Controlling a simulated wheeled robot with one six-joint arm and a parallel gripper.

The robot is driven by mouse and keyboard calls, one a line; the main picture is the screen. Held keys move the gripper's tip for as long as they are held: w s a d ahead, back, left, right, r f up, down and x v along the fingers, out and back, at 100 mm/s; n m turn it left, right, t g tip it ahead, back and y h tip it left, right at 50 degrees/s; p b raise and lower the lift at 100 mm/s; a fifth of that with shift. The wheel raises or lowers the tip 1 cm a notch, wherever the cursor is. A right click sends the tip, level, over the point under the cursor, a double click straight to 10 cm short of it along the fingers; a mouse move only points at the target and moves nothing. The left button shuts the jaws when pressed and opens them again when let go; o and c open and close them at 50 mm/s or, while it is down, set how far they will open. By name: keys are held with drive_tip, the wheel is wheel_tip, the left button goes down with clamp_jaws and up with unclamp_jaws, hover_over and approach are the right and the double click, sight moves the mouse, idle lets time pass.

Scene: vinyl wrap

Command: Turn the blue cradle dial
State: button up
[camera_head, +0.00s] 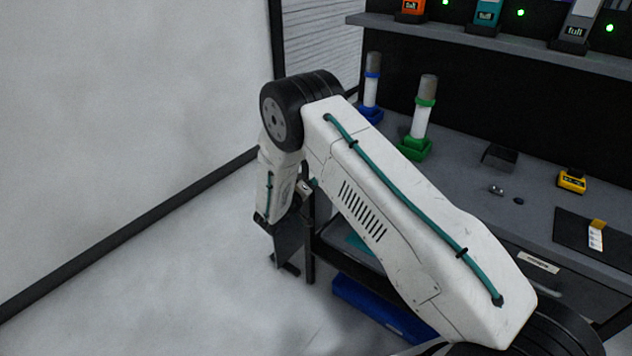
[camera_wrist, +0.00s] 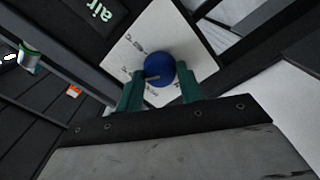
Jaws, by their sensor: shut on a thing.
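The blue dial (camera_wrist: 160,64) is a round knob with a small pale pointer mark at its lower left. It sits on a white plate (camera_wrist: 192,42) with dark printed marks around it. My gripper (camera_wrist: 162,80) has its two teal fingers at the left and right sides of the dial, shut on it. The head view does not show the dial; my white arm reaches down at the bench's left end there. A blue cradle (camera_head: 371,114) stands on the bench with a white and grey cylinder in it.
A green cradle (camera_head: 414,148) with a similar cylinder stands on the grey bench (camera_head: 462,172). A yellow device (camera_head: 571,181) and a dark box (camera_head: 499,157) lie to the right. A blue bin (camera_head: 380,308) is below. The floor at left is clear.

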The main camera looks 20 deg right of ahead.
drive_tip(key=o, duration=1)
drive_tip(key=v, duration=0.8)
